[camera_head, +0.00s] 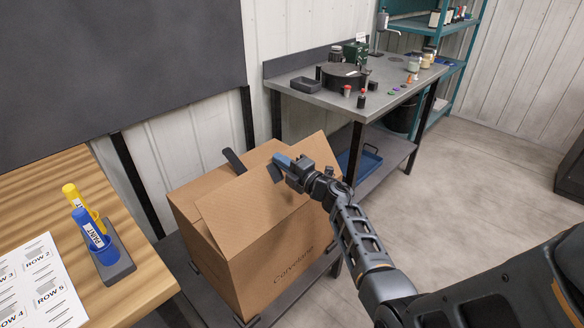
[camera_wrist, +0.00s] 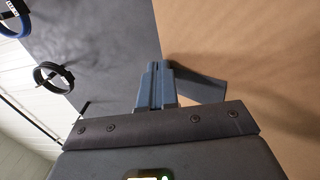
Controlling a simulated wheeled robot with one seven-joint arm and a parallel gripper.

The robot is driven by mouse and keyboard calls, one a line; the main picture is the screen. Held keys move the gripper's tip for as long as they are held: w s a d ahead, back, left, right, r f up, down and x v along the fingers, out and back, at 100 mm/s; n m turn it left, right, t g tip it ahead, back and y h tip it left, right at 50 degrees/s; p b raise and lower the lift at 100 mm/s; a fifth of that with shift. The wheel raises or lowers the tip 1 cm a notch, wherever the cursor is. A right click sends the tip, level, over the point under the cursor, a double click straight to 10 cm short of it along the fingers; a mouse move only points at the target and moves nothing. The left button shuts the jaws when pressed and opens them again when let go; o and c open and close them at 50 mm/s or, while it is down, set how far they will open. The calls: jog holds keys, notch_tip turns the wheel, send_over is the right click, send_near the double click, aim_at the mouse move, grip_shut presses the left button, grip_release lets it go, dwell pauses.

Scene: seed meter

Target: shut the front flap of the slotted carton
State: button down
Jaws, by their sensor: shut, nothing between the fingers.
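The brown carton (camera_head: 285,272) stands on a low dark shelf in the head view, with printed lettering on its face. A broad flap (camera_head: 245,205) on the near side of its top is raised at a slant, and it hides part of the opening. My gripper (camera_head: 279,164) is shut and empty at the upper edge of this flap. In the wrist view, my shut fingers (camera_wrist: 157,70) point at the border between brown cardboard (camera_wrist: 235,45) and a dark grey surface. A shadow falls on the cardboard beside the fingers. I cannot tell whether they touch it.
A dark strip (camera_head: 233,160) sticks up behind the carton's top. A wooden table (camera_head: 135,275) with a marker holder (camera_head: 114,266) is close on the left. A grey workbench (camera_head: 330,99) with jars and tools stands behind. Open floor (camera_head: 455,185) lies to the right.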

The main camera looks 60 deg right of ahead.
jog(key=shift+g, duration=0.7)
jog(key=w+f, duration=0.1)
jog(key=w, duration=0.1)
jog(key=w+d+f, duration=0.1)
jog(key=w+f, duration=0.1)
jog(key=shift+w+d+f+b, duration=0.1)
jog(key=shift+w+f+b, duration=0.2)
jog(key=shift+b, duration=0.05)
jog(key=w+f+g+y+p, duration=0.1)
jog(key=w+f+g+p, duration=0.1)
jog(key=f, duration=0.6)
jog(key=shift+w+d+g+p, duration=0.35)
jog(key=shift+w+g, duration=0.25)
jog(key=shift+w, duration=0.25)
